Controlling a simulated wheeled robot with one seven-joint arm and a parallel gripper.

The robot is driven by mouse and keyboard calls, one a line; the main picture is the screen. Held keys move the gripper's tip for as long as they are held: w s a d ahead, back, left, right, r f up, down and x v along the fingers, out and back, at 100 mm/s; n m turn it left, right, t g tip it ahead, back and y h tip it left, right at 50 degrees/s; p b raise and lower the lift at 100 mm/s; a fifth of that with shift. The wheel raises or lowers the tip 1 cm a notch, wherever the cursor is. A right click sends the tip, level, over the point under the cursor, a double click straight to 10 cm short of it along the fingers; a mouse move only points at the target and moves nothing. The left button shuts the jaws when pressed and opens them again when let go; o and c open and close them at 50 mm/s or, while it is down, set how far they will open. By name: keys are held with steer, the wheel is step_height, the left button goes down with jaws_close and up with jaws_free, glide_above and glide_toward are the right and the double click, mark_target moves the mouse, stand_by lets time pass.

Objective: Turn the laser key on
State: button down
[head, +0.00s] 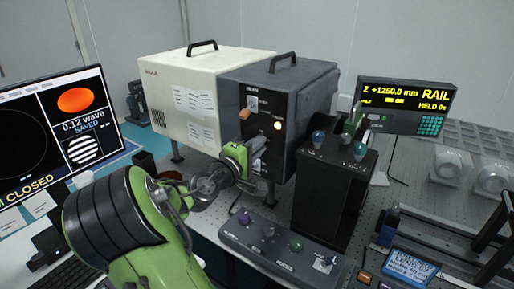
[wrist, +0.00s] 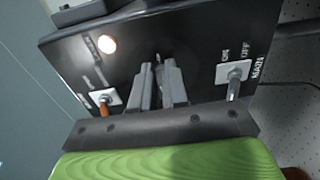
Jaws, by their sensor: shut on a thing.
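The dark laser cabinet (head: 305,85) stands on the bench, its control panel facing me. My gripper (head: 240,150) is at the panel's lower left, below an orange-handled lever (head: 255,114). In the wrist view my gripper (wrist: 160,88) is shut on the laser key at the panel, between the orange-handled lever (wrist: 104,108) and the MAIN switch (wrist: 237,75). The key is almost wholly hidden between the fingertips, and its turn cannot be read. A lamp (head: 277,125) on the panel is lit; it also shows in the wrist view (wrist: 107,44).
A grey knob panel (head: 275,245) lies in front. A monitor (head: 60,140) is at left, and a RAIL display (head: 405,105) at back right.

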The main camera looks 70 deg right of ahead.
steer(key=shift+f, duration=0.15)
steer(key=c, duration=1.2)
jaws_free()
steer(key=shift+c, duration=0.2)
steer(key=w+a+p, duration=0.2)
steer(key=a, duration=1.3)
steer(key=shift+w+a, duration=0.2)
steer(key=shift+a, duration=0.15)
